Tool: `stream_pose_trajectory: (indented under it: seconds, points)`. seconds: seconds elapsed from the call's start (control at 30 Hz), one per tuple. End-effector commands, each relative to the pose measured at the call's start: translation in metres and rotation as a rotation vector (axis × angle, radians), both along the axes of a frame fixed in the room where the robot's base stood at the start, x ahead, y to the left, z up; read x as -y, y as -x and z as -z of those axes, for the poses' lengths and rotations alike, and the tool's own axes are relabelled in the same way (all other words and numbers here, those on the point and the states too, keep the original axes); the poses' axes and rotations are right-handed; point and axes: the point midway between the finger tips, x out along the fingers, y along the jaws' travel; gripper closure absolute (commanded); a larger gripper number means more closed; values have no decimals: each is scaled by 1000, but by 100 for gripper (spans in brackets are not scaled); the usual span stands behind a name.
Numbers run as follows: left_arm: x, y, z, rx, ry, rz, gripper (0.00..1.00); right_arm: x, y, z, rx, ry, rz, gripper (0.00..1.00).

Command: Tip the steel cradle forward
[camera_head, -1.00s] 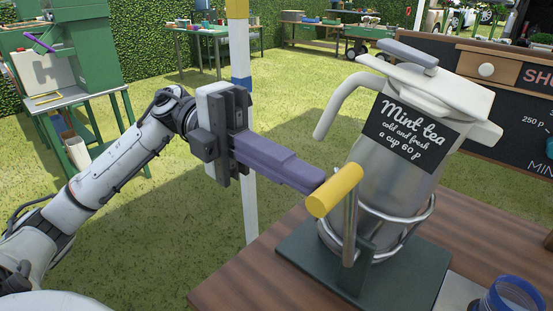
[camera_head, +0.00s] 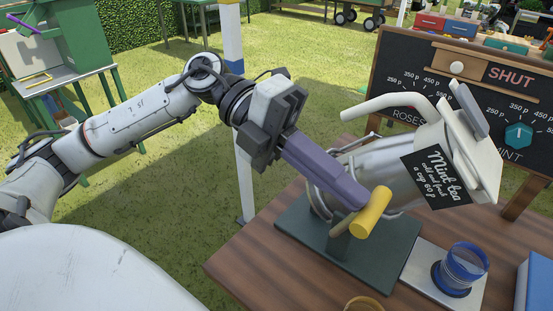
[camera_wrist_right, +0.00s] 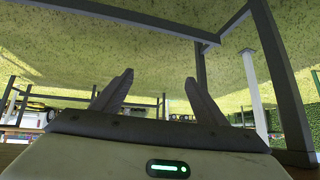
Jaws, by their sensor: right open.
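The steel cradle (camera_head: 316,178) stands on a dark green base (camera_head: 392,258) on the wooden table and is tilted steeply to the right. It carries the metal Mint tea jug (camera_head: 377,158), whose white lid end points right and whose label (camera_head: 440,176) is slanted. The cradle's yellow handle (camera_head: 376,213) is at the low front side. My left gripper (camera_head: 358,200) has its purple fingers at this handle and appears shut on it; the far finger is hidden. My right gripper (camera_wrist_right: 158,95) is open and empty in the right wrist view.
A glass with a blue rim (camera_head: 465,266) stands on a pale plate (camera_head: 420,270) right of the base, below the jug's lid. A blue box (camera_head: 537,284) is at the right edge. A price board (camera_head: 400,70) stands behind. A striped post (camera_head: 236,120) is behind my left arm.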

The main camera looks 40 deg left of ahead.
Motion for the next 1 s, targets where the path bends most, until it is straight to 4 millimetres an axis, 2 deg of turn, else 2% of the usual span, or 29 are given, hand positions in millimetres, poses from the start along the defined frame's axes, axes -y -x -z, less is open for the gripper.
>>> stream_pose_trajectory:
  seconds: [0.2, 0.6, 1.0]
  points:
    - [17, 0, -1, -1, 2, 2, 100, 7, 1, -9, 0, 7, 6, 33]
    - [44, -1, 7, 0, 2, 1, 100, 8, 8, -11, -17, 7, 10, 33]
    - [60, -1, 15, -1, 1, 1, 100, 9, 7, -17, -10, 5, 12, 33]
